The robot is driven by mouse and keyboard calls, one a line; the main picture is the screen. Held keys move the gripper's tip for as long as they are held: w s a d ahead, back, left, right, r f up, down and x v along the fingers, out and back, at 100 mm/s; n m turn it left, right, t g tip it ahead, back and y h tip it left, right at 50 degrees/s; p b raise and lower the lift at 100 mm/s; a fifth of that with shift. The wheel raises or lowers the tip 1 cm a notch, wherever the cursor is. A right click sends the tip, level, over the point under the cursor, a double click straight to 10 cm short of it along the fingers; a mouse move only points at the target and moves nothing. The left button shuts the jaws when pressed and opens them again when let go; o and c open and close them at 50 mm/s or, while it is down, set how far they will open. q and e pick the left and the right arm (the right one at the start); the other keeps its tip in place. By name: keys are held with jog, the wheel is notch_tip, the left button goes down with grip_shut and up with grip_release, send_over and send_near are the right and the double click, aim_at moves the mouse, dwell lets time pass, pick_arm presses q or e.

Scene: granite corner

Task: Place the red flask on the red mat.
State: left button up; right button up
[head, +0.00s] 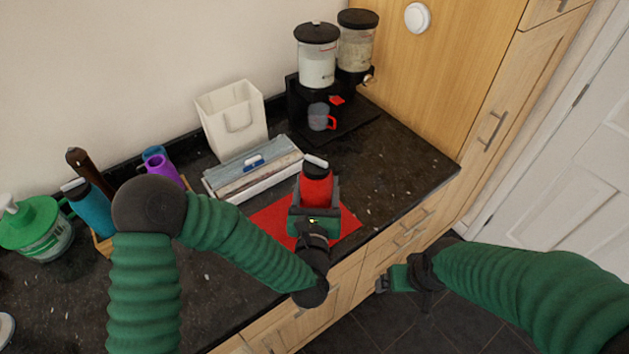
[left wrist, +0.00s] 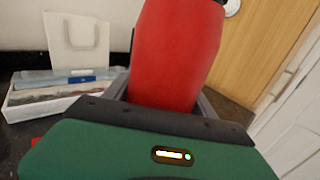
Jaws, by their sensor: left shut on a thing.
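The red flask (head: 316,186) has a black cap with a light handle and stands upright over the red mat (head: 270,220) near the counter's front edge. I cannot tell whether its base touches the mat, since my gripper hides it. My left gripper (head: 316,200) is shut on the flask, with a finger on each side. The flask (left wrist: 176,50) also fills the middle of the left wrist view, between the grey fingers. My right gripper (head: 384,284) hangs empty in front of the counter, away from the mat; its fingers are too small to judge.
A white tray of boxes (head: 226,190) lies just behind the mat. A white bag (head: 232,118) and a black dispenser with a mug (head: 318,118) stand farther back. Bottles and a green tub (head: 34,226) stand at the left. The counter right of the mat is clear.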

pick_arm(q)
jog(key=w+f, duration=0.1)
jog(key=w, duration=0.1)
jog(key=w+f+p, duration=0.1)
jog(key=w+f, duration=0.1)
jog(key=w, duration=0.1)
jog(key=w+f, duration=0.1)
jog(key=w, duration=0.1)
jog(key=shift+w+d+f, duration=0.15)
jog(key=shift+w+d, duration=0.25)
jog(key=shift+a, duration=0.15)
jog(key=o, duration=1.5)
jog(key=shift+a, duration=0.1)
jog(key=o, duration=0.3)
jog(key=shift+s, duration=0.15)
jog(key=shift+o, duration=0.2)
